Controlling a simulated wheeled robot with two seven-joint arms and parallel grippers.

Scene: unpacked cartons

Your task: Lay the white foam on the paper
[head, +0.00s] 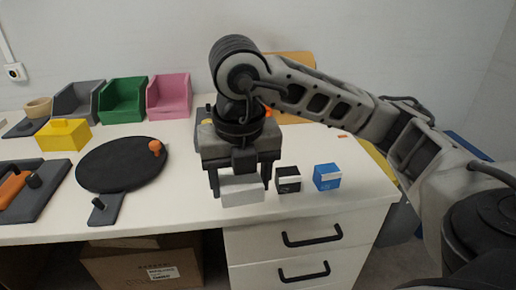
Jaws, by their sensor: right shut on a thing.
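My right gripper (241,180) reaches down over the front part of the white table. It is shut on the white foam (242,191), a small pale block between its fingers near the table's front edge. I cannot tell whether the foam touches the tabletop or hangs just above it. I cannot make out any paper; my arm and gripper hide part of the table behind them. My left gripper is not in view.
A black box (288,180) and a blue box (327,177) stand just right of the foam. A round black board (115,170) lies to the left. Grey, green (123,100) and pink (168,96) bins line the back. A yellow block (63,136) sits at left.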

